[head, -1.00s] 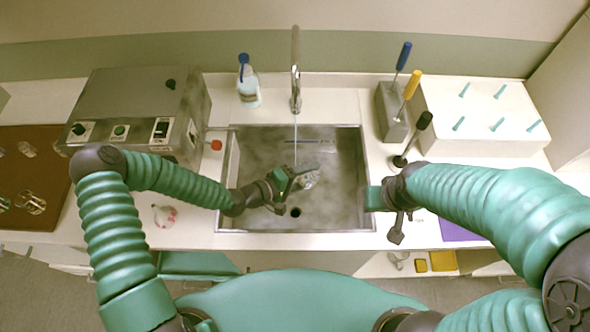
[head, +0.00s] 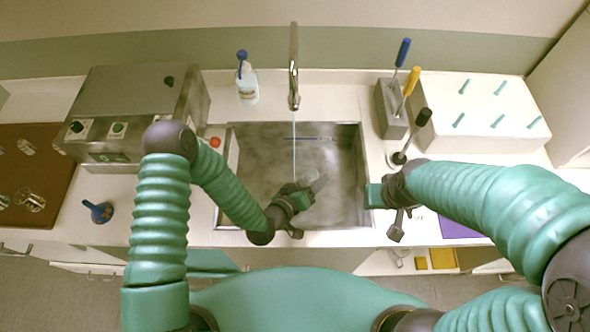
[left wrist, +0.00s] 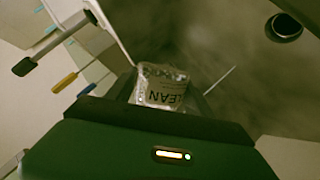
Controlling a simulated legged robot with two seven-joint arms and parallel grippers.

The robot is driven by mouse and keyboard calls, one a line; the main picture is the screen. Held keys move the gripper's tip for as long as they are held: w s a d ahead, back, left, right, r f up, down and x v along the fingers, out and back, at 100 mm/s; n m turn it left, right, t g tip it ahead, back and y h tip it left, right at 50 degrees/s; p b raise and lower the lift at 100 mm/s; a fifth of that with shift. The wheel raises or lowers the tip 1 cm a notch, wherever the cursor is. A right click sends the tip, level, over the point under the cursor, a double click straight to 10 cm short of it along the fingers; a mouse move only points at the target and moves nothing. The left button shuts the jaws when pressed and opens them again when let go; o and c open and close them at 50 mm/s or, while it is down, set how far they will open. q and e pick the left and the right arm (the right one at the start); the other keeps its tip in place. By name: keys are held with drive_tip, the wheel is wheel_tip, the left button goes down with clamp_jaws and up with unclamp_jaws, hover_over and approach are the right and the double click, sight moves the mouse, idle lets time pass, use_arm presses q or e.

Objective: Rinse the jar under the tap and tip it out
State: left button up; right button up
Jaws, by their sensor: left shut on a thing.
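The jar (left wrist: 162,86) is clear and shows the word CLEAN, upside down in the left wrist view. My left gripper (head: 307,197) is shut on it, over the front middle of the sink (head: 350,205). In the head view the gripper mostly hides the jar. The tap (head: 294,75) stands behind the sink and a thin water stream (head: 294,140) runs down from it, ending in the picture at the gripper. I cannot tell whether water enters the jar.
A blue-capped bottle (head: 247,82) stands left of the tap. A grey block (head: 391,110) with coloured-handled tools is right of the sink, beside a white pegged box (head: 480,120). A grey machine (head: 140,105), a brown tray (head: 50,165) and a blue object (head: 98,212) are at left.

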use_arm(q)
drive_tip(key=r+m, duration=0.1)
drive_tip(key=s+d+r+m+t+p, duration=0.1)
drive_tip(key=s+d+r+m+t+y, duration=0.1)
drive_tip(key=r, duration=0.1)
drive_tip(key=shift+s, duration=0.15)
drive_tip(key=shift+d+r+m+t, duration=0.1)
drive_tip(key=shift+r+m+t, duration=0.05)
drive_tip(key=shift+m+t, duration=0.15)
drive_tip(key=shift+d, duration=0.1)
drive_tip(key=shift+s+r, duration=0.1)
drive_tip(key=shift+r, duration=0.05)
drive_tip(key=r+m, duration=0.1)
drive_tip(key=s+d+r+m+t+p, duration=0.1)
drive_tip(key=shift+s+d+r+y, duration=0.1)
drive_tip(key=shift+r+y, duration=0.25)
drive_tip(key=shift+y, duration=0.05)
